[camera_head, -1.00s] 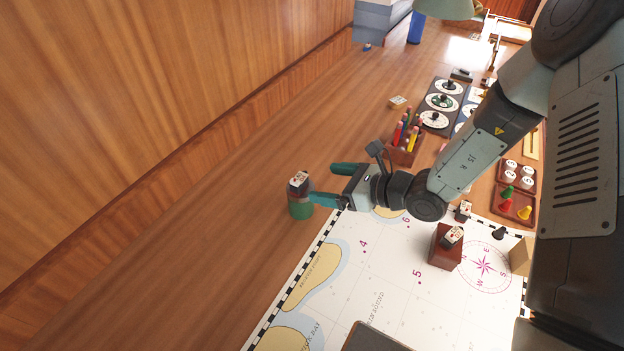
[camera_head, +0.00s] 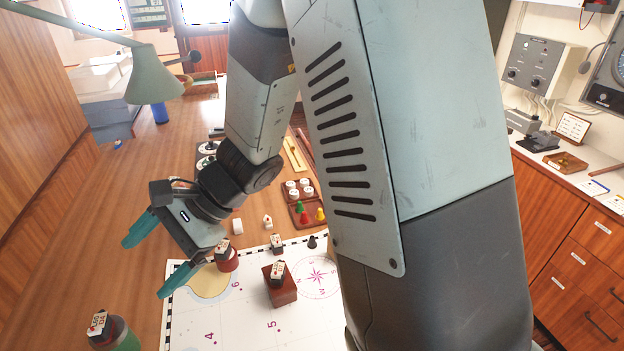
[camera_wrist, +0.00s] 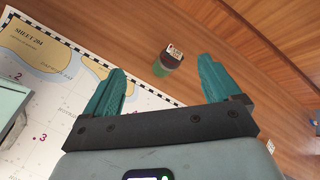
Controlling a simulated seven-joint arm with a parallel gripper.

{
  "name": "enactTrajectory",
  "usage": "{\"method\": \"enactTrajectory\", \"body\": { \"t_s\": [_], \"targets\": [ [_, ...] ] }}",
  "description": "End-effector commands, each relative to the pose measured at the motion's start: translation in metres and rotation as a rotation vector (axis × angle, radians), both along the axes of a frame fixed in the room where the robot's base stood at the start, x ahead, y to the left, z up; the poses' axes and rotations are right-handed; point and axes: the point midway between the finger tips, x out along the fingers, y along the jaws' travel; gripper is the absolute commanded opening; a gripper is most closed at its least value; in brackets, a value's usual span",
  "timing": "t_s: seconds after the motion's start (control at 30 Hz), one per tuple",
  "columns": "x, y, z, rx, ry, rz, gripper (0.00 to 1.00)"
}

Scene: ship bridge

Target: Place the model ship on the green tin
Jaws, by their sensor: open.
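The green tin (camera_head: 124,341) stands on the wooden desk at the lower left of the head view, partly cut off by the frame. A small dark piece with a white marked top (camera_head: 98,325) rests on it; it may be the model ship, but its shape is too small to be sure. In the wrist view the green tin (camera_wrist: 160,69) and the dark piece (camera_wrist: 173,54) show ahead, between and beyond the fingertips. My gripper (camera_head: 143,262) is open and empty, above the desk, apart from the tin and up and to its right in the head view.
A chart (camera_head: 195,325) covers the desk. On it stand a red tin (camera_head: 228,262) and a wooden box (camera_head: 284,295), each topped by a small dark labelled piece. A peg tray (camera_head: 294,212) lies behind. A lamp (camera_head: 155,77) overhangs the back left. The desk's left side is clear.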

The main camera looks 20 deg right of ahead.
Motion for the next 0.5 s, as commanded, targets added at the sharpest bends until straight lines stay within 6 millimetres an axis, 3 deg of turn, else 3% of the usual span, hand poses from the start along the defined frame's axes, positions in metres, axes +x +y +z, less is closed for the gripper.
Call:
{"method": "enactTrajectory", "body": {
  "t_s": [0.03, 0.1, 0.5],
  "targets": [
    [-0.007, -0.013, 0.019, -0.042, -0.089, 0.055, 0.91],
    [-0.018, -0.032, 0.039, -0.112, -0.202, 0.137, 0.91],
    [-0.081, -0.159, 0.130, -0.636, -0.777, 0.475, 0.91]
  ]
}}
